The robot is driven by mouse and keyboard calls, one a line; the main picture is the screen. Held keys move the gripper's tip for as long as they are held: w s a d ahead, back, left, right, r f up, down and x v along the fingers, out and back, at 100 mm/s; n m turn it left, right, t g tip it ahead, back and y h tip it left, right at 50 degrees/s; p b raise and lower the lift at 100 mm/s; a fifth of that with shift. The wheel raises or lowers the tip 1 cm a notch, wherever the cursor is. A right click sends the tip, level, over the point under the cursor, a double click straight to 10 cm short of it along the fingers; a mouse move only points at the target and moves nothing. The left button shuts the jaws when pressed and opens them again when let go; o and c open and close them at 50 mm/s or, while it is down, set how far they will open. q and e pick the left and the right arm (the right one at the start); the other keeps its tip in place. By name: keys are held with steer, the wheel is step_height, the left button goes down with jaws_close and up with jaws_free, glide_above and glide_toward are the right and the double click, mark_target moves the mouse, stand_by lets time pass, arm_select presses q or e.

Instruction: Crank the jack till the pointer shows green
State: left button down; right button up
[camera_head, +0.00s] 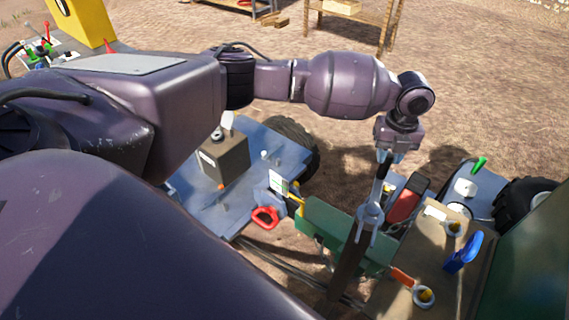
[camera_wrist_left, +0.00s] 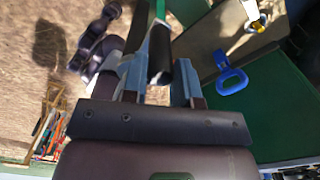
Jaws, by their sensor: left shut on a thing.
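My left gripper (camera_head: 386,162) points down at the right of the head view, above a grey upright jack (camera_head: 368,215) beside a green beam. In the left wrist view its two blue-grey fingers (camera_wrist_left: 158,82) close around a dark cylindrical crank handle (camera_wrist_left: 160,52). My right gripper is not in view.
A green beam (camera_head: 325,228) lies across the middle, beside the blue trailer deck (camera_head: 190,195) with a red handle (camera_head: 265,217). At the right are a blue lever (camera_head: 463,254), a red part (camera_head: 407,200) and a dark tyre (camera_head: 515,203). Open dirt lies behind.

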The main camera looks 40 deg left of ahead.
arm_select(q)
steer(key=shift+d+f+m, duration=0.2)
steer(key=shift+d+m, duration=0.3)
steer(key=shift+d, duration=0.15)
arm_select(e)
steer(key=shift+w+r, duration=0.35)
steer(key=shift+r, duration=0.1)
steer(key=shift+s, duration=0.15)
arm_select(q)
steer(key=shift+d, duration=0.15)
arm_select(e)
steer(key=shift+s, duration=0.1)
arm_select(q)
steer(key=shift+d+m+p, duration=0.5)
steer(key=shift+d+m, duration=0.15)
steer(key=shift+m, duration=0.15)
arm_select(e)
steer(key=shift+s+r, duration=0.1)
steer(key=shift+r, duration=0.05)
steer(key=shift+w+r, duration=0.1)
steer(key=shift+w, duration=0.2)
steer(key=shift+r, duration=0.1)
